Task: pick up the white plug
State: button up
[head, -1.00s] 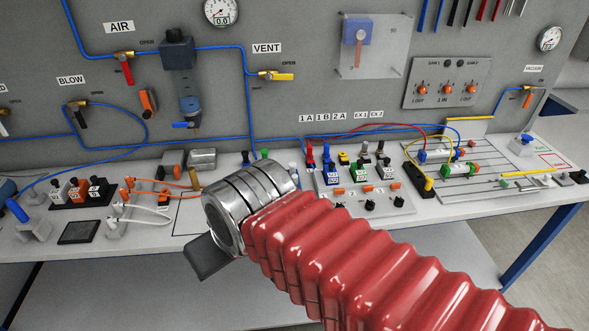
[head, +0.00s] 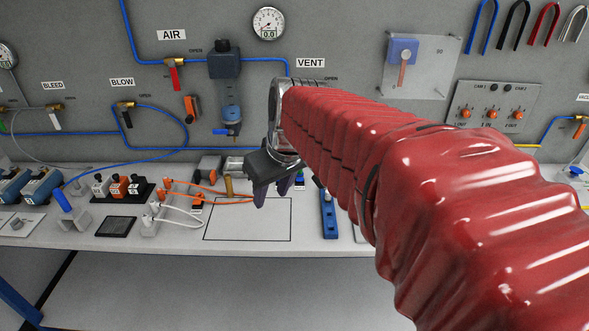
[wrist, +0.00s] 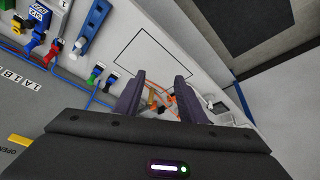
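White plugs with white leads (head: 156,208) sit at the grey block on the left of the bench in the head view. Which one is the task's plug I cannot tell. Orange plugs and leads (head: 215,190) are just behind them. My gripper (head: 272,200) hangs above the bench, right of the plugs and apart from them. In the wrist view its two dark fingers (wrist: 159,76) are spread with a gap between them. Orange leads show beyond that gap, and nothing is held. My red-sleeved arm hides the right part of the bench.
A black-outlined empty rectangle (head: 248,222) lies below my gripper. A blue strip (head: 329,214) stands right of it. A black block with several switches (head: 122,187) and a dark pad (head: 117,226) are at the left. The panel with blue hoses rises behind.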

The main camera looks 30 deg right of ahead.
jog(key=w+d+f, duration=0.2)
jog(key=d, duration=0.7)
jog(key=w+d+f, duration=0.1)
jog(key=w+d, duration=0.2)
jog(key=d, duration=0.6)
jog(key=w+d+f, duration=0.2)
jog(key=w+d, duration=0.1)
jog(key=d, duration=0.7)
jog(key=shift+w+f+y, duration=0.15)
jog(key=shift+f+y, duration=0.15)
jog(key=shift+a, duration=0.1)
jog(key=shift+x, duration=4.3)
jog(key=shift+x, duration=2.65)
jog(key=shift+a, duration=0.15)
